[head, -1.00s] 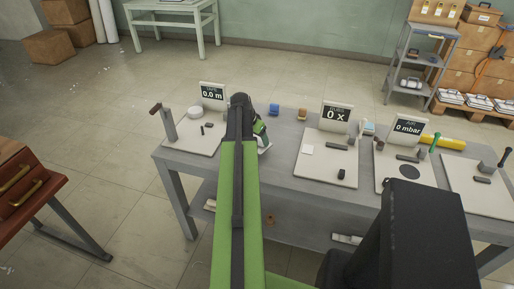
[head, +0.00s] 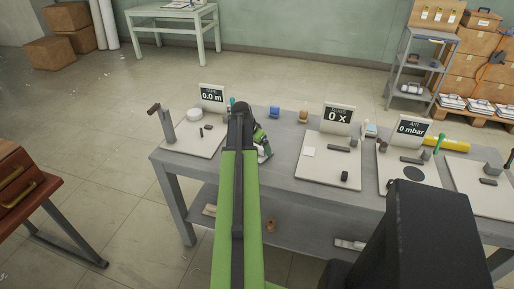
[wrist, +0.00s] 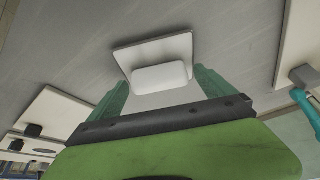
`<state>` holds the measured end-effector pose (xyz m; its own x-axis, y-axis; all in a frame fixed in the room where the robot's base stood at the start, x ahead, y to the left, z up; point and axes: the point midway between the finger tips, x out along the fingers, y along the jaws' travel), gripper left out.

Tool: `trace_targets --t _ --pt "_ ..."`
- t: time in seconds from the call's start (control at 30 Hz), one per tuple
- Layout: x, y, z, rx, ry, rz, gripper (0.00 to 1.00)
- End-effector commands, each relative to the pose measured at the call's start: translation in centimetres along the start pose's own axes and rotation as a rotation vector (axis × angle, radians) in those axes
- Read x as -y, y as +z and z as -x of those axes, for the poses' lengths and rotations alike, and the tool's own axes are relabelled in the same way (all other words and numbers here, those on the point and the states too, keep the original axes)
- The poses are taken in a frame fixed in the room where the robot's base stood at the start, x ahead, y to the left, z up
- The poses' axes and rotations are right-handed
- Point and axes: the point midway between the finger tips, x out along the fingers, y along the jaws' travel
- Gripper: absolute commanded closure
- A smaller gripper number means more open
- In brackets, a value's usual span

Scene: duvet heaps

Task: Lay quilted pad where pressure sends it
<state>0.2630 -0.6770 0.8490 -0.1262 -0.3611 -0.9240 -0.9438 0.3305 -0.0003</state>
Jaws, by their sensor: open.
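A white, rounded block (wrist: 160,76), which looks like the quilted pad, lies on a pale square plate (wrist: 150,50) in the wrist view. My gripper (wrist: 159,82) is open, its two teal fingers on either side of the pad's near edge. I cannot tell whether they touch it. In the head view my gripper (head: 262,145) is over the grey table, mostly hidden behind my arm. The pressure station's sign (head: 412,128) reads 0 mbar; its white board (head: 392,176) carries a dark disc (head: 413,173) and small grey blocks.
The grey table (head: 285,165) also holds a tape board (head: 195,146) reading 0.0 m and a rubs board (head: 318,170) reading 0 x. A red-brown drawer cabinet (head: 25,185) is at left.

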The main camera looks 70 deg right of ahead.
Motion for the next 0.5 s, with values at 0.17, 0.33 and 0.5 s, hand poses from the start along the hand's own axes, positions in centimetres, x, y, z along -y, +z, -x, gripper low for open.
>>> trace_targets --t 0.17,0.33,0.5 --pt "0.0 -0.1 0.3 0.0 0.0 0.0 0.06" --pt "-0.1 -0.3 2.4 0.0 0.0 0.0 0.06" --pt "-0.1 -0.5 6.1 0.0 0.0 0.0 0.06"
